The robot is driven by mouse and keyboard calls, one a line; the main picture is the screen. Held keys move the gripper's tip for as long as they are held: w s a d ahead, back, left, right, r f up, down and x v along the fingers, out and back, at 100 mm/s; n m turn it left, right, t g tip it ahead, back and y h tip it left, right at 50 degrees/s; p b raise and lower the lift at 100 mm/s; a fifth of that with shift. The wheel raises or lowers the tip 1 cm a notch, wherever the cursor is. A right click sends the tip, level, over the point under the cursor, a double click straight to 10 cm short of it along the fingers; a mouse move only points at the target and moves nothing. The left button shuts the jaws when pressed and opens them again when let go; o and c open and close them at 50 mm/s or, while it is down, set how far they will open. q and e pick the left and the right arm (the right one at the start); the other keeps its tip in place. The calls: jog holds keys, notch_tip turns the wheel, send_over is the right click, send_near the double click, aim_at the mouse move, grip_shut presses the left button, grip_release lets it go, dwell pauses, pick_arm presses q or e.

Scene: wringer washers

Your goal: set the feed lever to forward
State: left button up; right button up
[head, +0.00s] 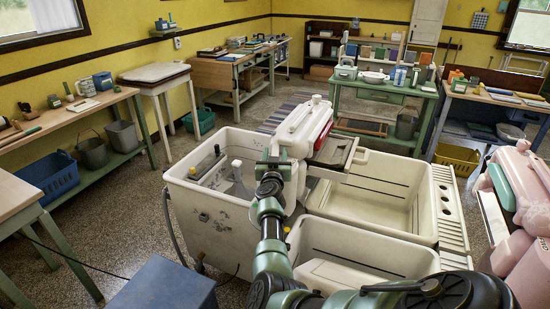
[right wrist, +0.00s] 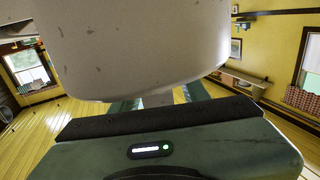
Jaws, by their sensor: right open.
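The white washer tub (head: 215,222) stands left of centre in the head view, with its red-and-white wringer (head: 303,125) over its right side. My right gripper (head: 281,150) is at the wringer's near end, partly hidden by my own arm. In the right wrist view its green fingers (right wrist: 158,102) are apart, and a large chipped white housing (right wrist: 145,45) fills the space above and beyond them. A small pale part shows between the fingers; I cannot tell if it is the lever. A black-knobbed rod (head: 217,151) stands at the tub. I cannot identify the feed lever or its setting.
White rinse tubs (head: 375,190) stand right of the wringer, with a ribbed drainboard (head: 449,205) beyond. A pink-and-white machine (head: 525,190) is at the right edge. A blue box (head: 165,285) stands at front left. Speckled floor is open left of the washer.

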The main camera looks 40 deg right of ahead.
jog(key=v, duration=0.7)
jog(key=shift+s+a, duration=0.15)
jog(key=shift+s, duration=0.05)
